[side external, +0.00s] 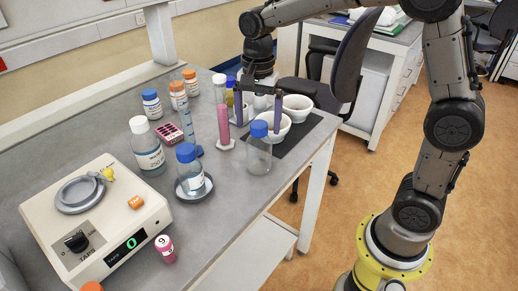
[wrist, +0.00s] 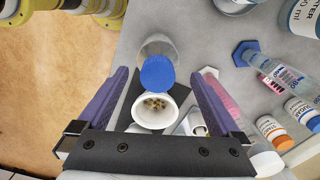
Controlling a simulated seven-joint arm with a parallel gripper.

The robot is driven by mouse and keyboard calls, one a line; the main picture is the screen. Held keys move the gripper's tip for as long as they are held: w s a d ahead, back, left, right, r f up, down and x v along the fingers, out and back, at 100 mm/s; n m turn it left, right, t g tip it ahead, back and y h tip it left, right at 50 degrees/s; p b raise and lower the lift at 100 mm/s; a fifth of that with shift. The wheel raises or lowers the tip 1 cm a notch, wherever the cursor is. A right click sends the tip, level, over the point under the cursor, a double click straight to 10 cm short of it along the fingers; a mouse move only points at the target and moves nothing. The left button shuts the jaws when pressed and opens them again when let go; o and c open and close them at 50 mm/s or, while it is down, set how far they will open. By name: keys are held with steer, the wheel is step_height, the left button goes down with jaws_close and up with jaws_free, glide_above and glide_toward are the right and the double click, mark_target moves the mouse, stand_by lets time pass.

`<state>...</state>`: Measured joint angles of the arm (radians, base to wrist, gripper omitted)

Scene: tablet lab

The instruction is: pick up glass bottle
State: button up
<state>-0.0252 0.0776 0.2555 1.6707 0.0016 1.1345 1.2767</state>
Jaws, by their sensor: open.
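A clear, empty-looking glass bottle (side external: 259,156) with a blue cap stands upright on the grey bench near its right edge. In the wrist view the blue cap (wrist: 157,73) is seen from above, with the clear body (wrist: 158,47) behind it. Another blue-capped bottle (side external: 190,176), with a label, stands in a dark dish further left. My gripper (side external: 258,125) is open and empty, its purple fingers pointing down just behind the clear bottle in the side view. In the wrist view the bottle's cap lies between the lines of the two fingers.
White bowls (side external: 297,107) stand on a dark mat (side external: 309,134) near the gripper; one bowl (wrist: 148,121) holds small pellets. A pink cylinder (side external: 222,120) and a blue-based cylinder (side external: 187,130) stand to the left. Bare bench lies in front of the bottle.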

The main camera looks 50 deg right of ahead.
mark_target(259, 147)
steer(key=shift+s+f, duration=0.15)
steer(key=shift+f, duration=4.2)
steer(key=shift+r, duration=0.1)
steer(key=c, duration=1.5)
steer(key=shift+o, duration=0.2)
steer(key=shift+r, duration=0.1)
